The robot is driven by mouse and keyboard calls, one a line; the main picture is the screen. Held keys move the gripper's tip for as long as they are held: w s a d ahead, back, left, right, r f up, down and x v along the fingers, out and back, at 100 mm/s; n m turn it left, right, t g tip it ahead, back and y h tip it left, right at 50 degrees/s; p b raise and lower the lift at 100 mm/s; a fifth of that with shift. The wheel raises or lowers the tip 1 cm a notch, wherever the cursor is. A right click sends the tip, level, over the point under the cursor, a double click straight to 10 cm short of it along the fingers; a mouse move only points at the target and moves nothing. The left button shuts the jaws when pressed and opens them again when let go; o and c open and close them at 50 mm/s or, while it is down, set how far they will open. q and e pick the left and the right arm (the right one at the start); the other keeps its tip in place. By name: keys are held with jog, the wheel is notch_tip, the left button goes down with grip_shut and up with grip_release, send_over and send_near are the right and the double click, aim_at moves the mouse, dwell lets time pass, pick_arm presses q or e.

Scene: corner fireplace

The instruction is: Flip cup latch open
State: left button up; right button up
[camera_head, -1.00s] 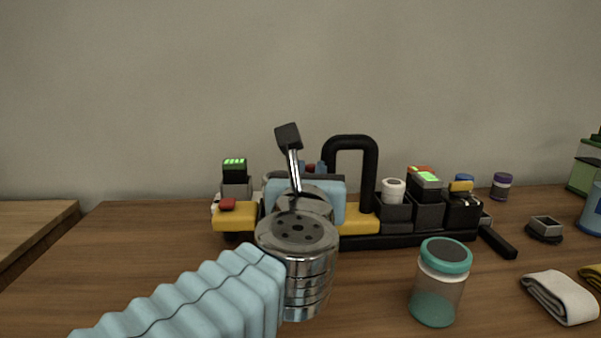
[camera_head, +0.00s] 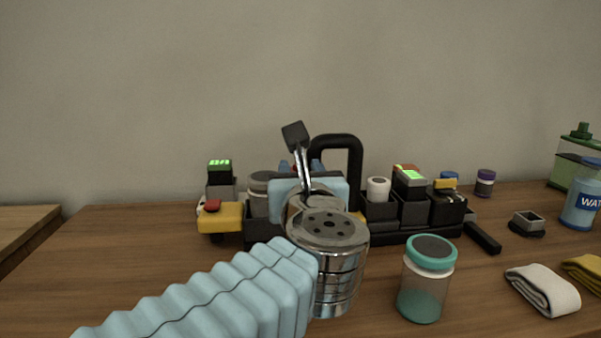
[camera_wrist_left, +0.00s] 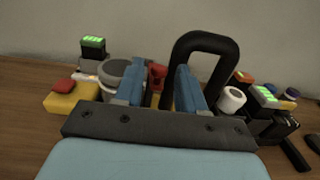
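A container with a grey round lid (camera_wrist_left: 122,72) stands just left of my left gripper (camera_wrist_left: 160,80) in the left wrist view. Its grey lid also shows left of the gripper in the head view (camera_head: 262,180). I cannot clearly make out a latch on it. A clear jar with a teal-rimmed lid (camera_head: 426,275) stands upright at the front right. My left gripper (camera_head: 301,167) has its blue fingers apart. A small red part (camera_wrist_left: 157,77) shows between or beyond them; I cannot tell if they touch it. My wrist hides much of this area in the head view. My right gripper is out of view.
A black caddy (camera_head: 400,237) with a tall black handle (camera_head: 355,170) holds a white roll (camera_head: 378,188) and small boxes. A yellow block (camera_head: 219,217) with a red button is at left. A white cloth (camera_head: 543,289) and a water bottle (camera_head: 582,195) are at right. The wooden table's left part is clear.

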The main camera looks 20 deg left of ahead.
pick_arm(q)
jog(key=shift+o, duration=0.2)
jog(key=shift+s+d, duration=0.1)
jog(key=v, duration=1.3)
jog(key=shift+s, duration=0.3)
jog(key=shift+d, duration=0.1)
